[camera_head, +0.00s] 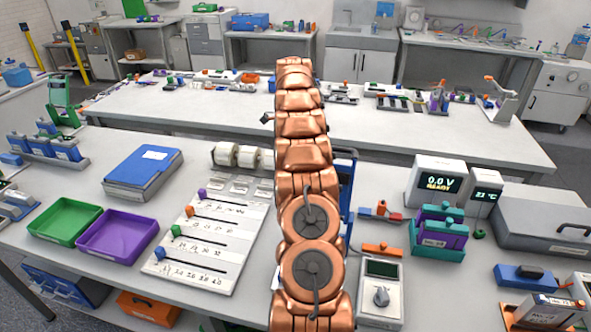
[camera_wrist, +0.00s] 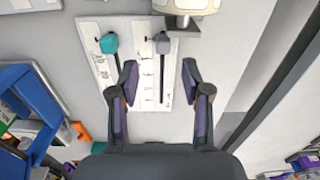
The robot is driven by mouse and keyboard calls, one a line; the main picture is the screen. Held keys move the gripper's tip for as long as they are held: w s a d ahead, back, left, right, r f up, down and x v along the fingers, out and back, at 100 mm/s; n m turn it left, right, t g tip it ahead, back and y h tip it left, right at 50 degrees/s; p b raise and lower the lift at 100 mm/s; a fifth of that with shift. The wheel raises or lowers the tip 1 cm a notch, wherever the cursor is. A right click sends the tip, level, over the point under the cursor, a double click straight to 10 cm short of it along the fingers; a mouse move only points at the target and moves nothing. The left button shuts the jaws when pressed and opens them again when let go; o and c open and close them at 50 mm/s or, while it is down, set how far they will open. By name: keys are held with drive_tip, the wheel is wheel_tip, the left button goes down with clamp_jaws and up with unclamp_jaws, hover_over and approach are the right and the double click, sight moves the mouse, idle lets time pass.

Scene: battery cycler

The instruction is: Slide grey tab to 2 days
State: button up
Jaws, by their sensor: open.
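In the wrist view, the grey tab (camera_wrist: 162,43) sits near the top end of a dark vertical slot in a white panel (camera_wrist: 146,90). Small marks run along the left of the slot, too small to read, so I cannot tell which is 2 days. A teal tab (camera_wrist: 109,43) sits on a parallel slot to the left. My gripper (camera_wrist: 160,74) is open and empty, with one finger on each side of the grey tab's slot, and the fingertips show below the tab. In the head view, my arm hides this panel and the gripper.
A grey metal fitting (camera_wrist: 183,24) stands right above the grey tab. A blue frame (camera_wrist: 35,100) is at the left. In the head view, another slider board (camera_head: 205,245) with several coloured tabs lies left of my arm, and a cycler unit (camera_head: 437,185) stands right.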

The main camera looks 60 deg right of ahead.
drive_tip(key=shift+s+d+f+m, duration=0.3)
drive_tip(key=shift+d+f, duration=0.1)
drive_tip(key=shift+f, duration=0.1)
drive_tip(key=shift+f+p, duration=1.45)
drive_tip(key=shift+f, duration=2.4)
drive_tip(key=shift+c, duration=0.2)
clamp_jaws()
